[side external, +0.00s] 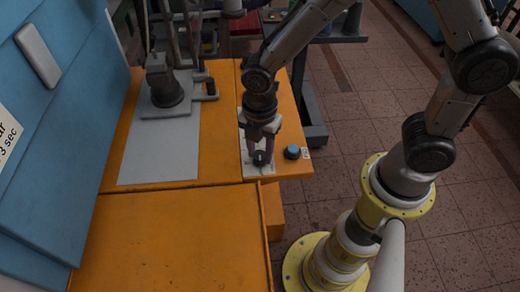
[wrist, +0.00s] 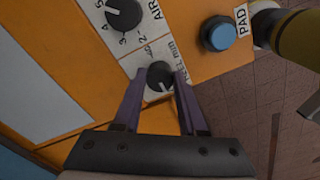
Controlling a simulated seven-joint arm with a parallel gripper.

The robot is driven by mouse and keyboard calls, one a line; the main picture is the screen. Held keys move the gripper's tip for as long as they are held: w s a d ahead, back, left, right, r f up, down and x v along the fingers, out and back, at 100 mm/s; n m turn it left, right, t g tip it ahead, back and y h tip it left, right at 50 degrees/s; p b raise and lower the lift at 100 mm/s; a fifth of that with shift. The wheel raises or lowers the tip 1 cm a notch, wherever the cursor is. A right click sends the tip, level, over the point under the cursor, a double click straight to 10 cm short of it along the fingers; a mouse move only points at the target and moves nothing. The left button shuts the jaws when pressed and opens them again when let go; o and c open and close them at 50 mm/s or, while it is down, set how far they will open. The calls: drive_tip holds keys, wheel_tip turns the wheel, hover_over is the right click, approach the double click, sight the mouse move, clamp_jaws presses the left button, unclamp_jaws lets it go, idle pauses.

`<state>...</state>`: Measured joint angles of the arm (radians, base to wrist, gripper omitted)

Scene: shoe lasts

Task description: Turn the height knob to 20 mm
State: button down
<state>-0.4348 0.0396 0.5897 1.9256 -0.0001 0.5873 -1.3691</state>
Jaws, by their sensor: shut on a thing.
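The height knob is a round black knob (wrist: 160,75) with a white pointer line, on a white scale plate with partly hidden markings ending in "mm". The pointer is at the knob's lower side in the wrist view; the number it points to cannot be read. My gripper (wrist: 158,88) has its two purple fingers on either side of this knob and is shut on it. In the side external view my gripper (side external: 261,150) points down at the knob (side external: 260,158) on the orange bench's right part.
Another black knob (wrist: 123,13), marked "AIR", sits close by on the same panel. A blue button (wrist: 219,34) labelled "PAD" is to the right, and also shows in the side external view (side external: 292,152). A grey plate (side external: 160,153) and a machine post (side external: 163,83) stand to the left.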

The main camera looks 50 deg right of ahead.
sight(260, 155)
drive_tip(key=shift+r+n, duration=0.1)
drive_tip(key=shift+n, duration=0.2)
drive_tip(key=shift+c, duration=2.3)
unclamp_jaws()
wheel_tip(260, 155, up, 14)
